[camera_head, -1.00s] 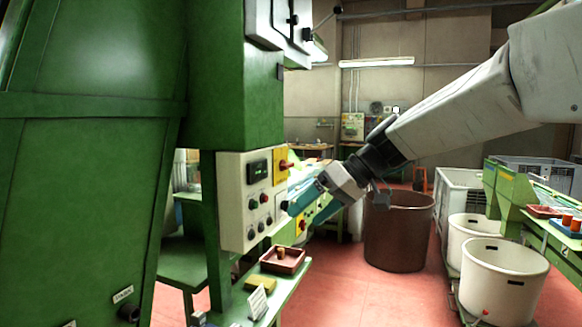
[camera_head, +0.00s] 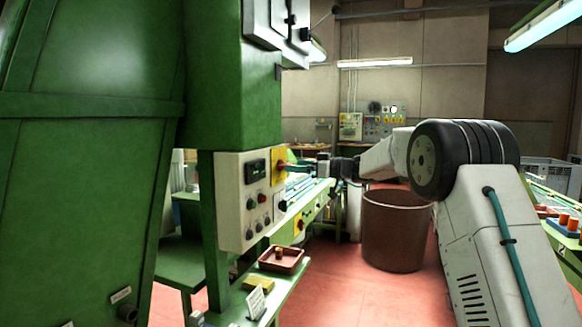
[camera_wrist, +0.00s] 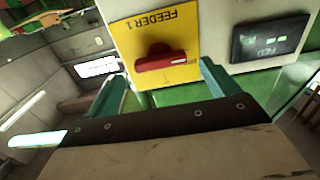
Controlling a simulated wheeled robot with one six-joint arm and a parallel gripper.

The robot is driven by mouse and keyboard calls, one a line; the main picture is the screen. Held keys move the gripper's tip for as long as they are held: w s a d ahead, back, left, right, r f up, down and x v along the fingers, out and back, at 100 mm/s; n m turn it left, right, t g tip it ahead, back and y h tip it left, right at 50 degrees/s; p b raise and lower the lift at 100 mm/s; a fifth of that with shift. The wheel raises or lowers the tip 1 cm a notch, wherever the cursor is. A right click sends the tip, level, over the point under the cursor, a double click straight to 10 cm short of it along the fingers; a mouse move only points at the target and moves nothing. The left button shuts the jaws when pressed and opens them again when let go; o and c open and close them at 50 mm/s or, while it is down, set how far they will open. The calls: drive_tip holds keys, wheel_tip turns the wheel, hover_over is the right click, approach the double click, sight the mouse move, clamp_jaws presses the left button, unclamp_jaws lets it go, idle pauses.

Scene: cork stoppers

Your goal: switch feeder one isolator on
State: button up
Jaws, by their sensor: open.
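The feeder one isolator is a red bar handle (camera_wrist: 160,61) on a yellow plate (camera_wrist: 183,21) marked FEEDER 1, upside down in the wrist view. The handle lies nearly level across the plate there. In the head view the yellow plate (camera_head: 279,166) is on the right side of the cream control panel (camera_head: 231,215). My gripper (camera_wrist: 160,74) is open, its teal fingers apart on either side of the handle. I cannot tell whether they touch it.
A dark display (camera_wrist: 270,38) sits beside the yellow plate. Below it are several buttons and knobs (camera_head: 252,203). A green machine body (camera_head: 90,190) stands at left. A red tray (camera_head: 281,262) is on the bench below. A brown bin (camera_head: 392,238) stands beneath my arm.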

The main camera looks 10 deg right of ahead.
drive_tip(key=shift+x, duration=1.55)
drive_tip(key=c, duration=1)
drive_tip(key=shift+m, duration=0.4)
drive_tip(key=m, duration=1.7)
drive_tip(key=shift+w+d+f, duration=0.1)
drive_tip(key=shift+d+f, duration=0.05)
drive_tip(key=shift+f, duration=0.05)
